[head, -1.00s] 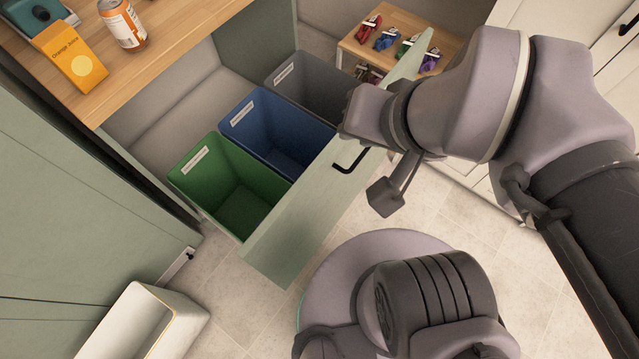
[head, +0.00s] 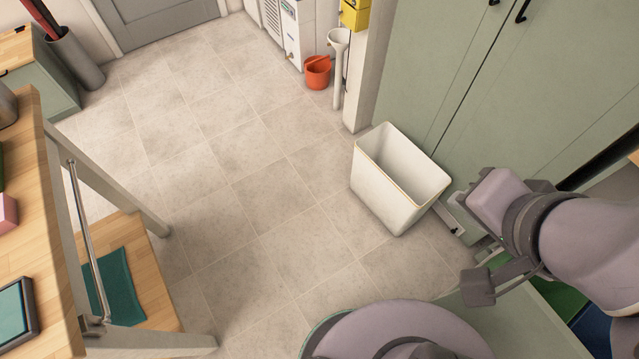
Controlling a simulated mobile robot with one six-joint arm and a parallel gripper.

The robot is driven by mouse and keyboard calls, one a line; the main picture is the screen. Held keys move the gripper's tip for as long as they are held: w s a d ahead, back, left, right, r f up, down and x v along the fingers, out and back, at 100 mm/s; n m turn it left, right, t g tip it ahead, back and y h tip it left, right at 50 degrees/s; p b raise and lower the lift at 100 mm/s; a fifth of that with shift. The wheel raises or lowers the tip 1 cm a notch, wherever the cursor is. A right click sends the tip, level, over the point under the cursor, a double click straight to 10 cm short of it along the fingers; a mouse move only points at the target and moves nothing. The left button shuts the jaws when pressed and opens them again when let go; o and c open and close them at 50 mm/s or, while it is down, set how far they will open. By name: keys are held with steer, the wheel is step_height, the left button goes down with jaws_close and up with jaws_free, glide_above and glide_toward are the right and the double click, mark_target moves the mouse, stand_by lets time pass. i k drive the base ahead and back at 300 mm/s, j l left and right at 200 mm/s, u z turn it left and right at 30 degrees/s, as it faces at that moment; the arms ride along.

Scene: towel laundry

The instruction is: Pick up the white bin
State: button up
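The white bin (head: 385,200) stands upright on the tiled floor in the head view, right of the middle, close to the green cabinet front. It is open at the top with a thin tan rim, and the part of its inside that shows looks empty. My gripper (head: 478,290) is below and to the right of the bin in the picture, apart from it.
Tall green cabinets (head: 450,70) rise behind the bin. The pulled-out drawer (head: 490,325) with green and blue bins is at the lower right. An orange bucket (head: 317,75) stands farther back. A wooden table (head: 60,220) is at left. The tiled floor (head: 240,190) between is clear.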

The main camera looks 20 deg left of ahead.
mark_target(395, 181)
steer(key=u, duration=0.3)
steer(key=z, duration=0.5)
steer(key=j+z, duration=0.1)
steer(key=z, duration=1.4)
steer(key=k+z, duration=0.1)
steer(key=z, duration=0.4)
steer(key=k+j, duration=0.15)
steer(key=k, duration=0.2)
steer(key=k+j, duration=0.15)
steer(key=k, duration=0.25)
steer(key=i+j+u, duration=0.15)
steer(key=j, duration=0.35)
steer(key=i+j+u, duration=0.15)
steer(key=i+j, duration=0.25)
steer(key=i+j+u, duration=0.15)
steer(key=i+j, duration=0.15)
steer(key=j, duration=0.15)
